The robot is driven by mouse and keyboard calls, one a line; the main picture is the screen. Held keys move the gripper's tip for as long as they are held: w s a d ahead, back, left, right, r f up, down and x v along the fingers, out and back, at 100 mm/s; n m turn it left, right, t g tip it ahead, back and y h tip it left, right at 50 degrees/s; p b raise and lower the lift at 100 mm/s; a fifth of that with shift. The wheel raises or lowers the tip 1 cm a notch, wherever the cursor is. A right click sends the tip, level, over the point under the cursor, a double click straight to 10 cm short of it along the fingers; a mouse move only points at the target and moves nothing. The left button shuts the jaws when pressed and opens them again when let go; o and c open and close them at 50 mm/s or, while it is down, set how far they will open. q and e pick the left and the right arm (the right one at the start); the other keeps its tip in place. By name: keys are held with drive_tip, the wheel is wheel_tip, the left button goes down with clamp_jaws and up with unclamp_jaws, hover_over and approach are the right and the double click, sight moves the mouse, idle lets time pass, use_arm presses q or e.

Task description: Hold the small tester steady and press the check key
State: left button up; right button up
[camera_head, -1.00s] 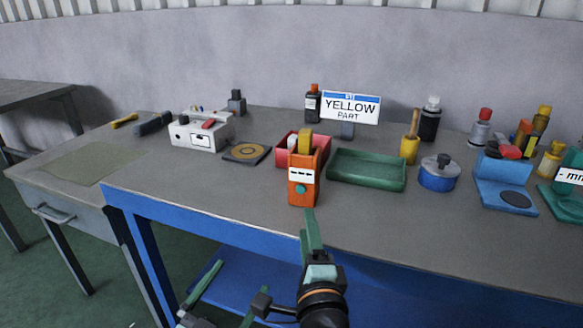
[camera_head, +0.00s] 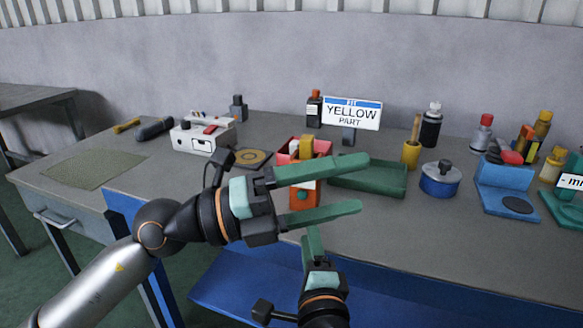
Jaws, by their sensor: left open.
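The small tester is an orange upright box (camera_head: 303,199) with a white label, standing near the front edge of the bench. My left gripper (camera_head: 360,187) is open, its two green fingers pointing right across the front of the tester in the picture. They hide parts of its face; a strip with a round key shows between them. I cannot tell whether the fingers touch it. My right gripper (camera_head: 312,240) points up from the bottom, just below the tester and before the bench edge. It is seen edge-on, so its opening does not show.
A red bin (camera_head: 284,158) stands behind the tester, partly hidden. A green tray (camera_head: 378,190) lies right of it, near the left fingertips. A blue round pot (camera_head: 440,180), a blue stand (camera_head: 508,197) and bottles stand further right. A white box (camera_head: 193,139) stands left.

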use_arm(q)
wheel_tip(320, 180, down, 6)
drive_tip(key=w+d+r+m+t+y, duration=0.1)
drive_tip(key=w+d+m+t+y, duration=0.15)
drive_tip(key=y, duration=0.25)
drive_tip(key=n+t+y, duration=0.2)
drive_tip(key=t+y, duration=0.5)
drive_tip(key=y, duration=0.4)
hover_over(302, 195)
drive_tip(key=w, duration=0.4)
drive_tip(key=f, duration=0.4)
drive_tip(key=shift+s+d+f, duration=0.2)
drive_tip(key=shift+d+f, duration=0.1)
drive_tip(key=shift+d, duration=0.05)
drive_tip(key=c, duration=1.5)
drive_tip(key=shift+y, duration=0.3)
use_arm(e)
clamp_jaws()
